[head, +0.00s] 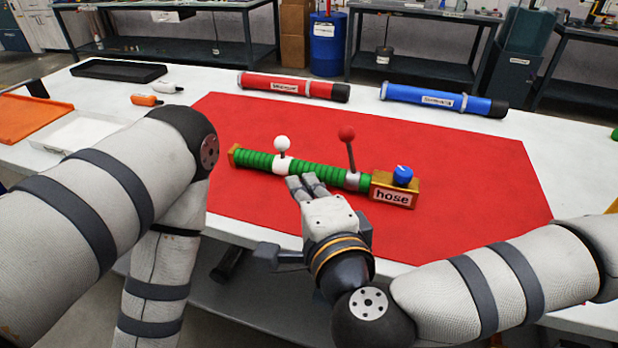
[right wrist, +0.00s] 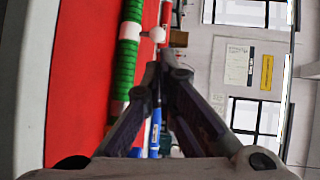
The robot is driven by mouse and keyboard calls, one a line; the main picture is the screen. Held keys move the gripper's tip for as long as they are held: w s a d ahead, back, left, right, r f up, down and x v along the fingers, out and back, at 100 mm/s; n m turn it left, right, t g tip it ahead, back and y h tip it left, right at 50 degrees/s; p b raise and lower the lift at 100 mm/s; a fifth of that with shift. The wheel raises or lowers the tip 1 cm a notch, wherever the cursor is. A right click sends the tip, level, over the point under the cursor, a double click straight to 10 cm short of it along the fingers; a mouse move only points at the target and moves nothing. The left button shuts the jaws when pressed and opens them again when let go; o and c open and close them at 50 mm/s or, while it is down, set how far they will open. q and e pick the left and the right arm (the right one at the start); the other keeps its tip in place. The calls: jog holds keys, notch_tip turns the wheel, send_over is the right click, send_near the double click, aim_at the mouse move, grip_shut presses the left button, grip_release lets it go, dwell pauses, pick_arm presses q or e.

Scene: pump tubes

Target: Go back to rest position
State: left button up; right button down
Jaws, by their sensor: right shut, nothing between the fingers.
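My right gripper (head: 308,184) is shut and empty, at the near side of the green hose (head: 318,173) on the red mat (head: 480,190). In the right wrist view its fingers (right wrist: 165,75) meet, with the green hose (right wrist: 125,65) to their left. I cannot tell whether the fingertips touch the hose. The hose carries a white-knobbed lever (head: 282,143), a red-knobbed lever (head: 347,133) and a gold block labelled "hose" (head: 394,190) with a blue knob (head: 402,175). My left arm comes in from the left and bends down; its gripper is out of view.
A red tube (head: 290,87) and a blue tube (head: 440,99) lie behind the mat. A black tray (head: 118,70), an orange tray (head: 30,118) and a white tray (head: 80,132) are at the left. The mat's right part is clear.

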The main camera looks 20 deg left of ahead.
jog(key=s+d+f+n+g+h, duration=0.1)
jog(key=s+d+f+n+g, duration=0.3)
jog(key=s+f, duration=0.55)
jog(key=s+d+f+n+g, duration=0.35)
jog(key=s+f+g, duration=0.2)
jog(key=f, duration=0.65)
jog(key=s+d+f+n+g+h, duration=0.1)
jog(key=s+d+f+g+h, duration=0.1)
jog(key=s+d, duration=0.3)
jog(key=s+d+f+n+g+h, duration=0.1)
jog(key=s+d, duration=0.5)
jog(key=d, duration=0.6)
jog(key=s+d+f+n+g+h, duration=0.1)
jog(key=s+d+f+g+h, duration=0.2)
jog(key=d, duration=0.6)
jog(key=s+f+h, duration=0.1)
jog(key=s+f, duration=0.1)
jog(key=s, duration=0.1)
jog(key=shift+d+n, duration=0.3)
jog(key=shift+n, duration=0.05)
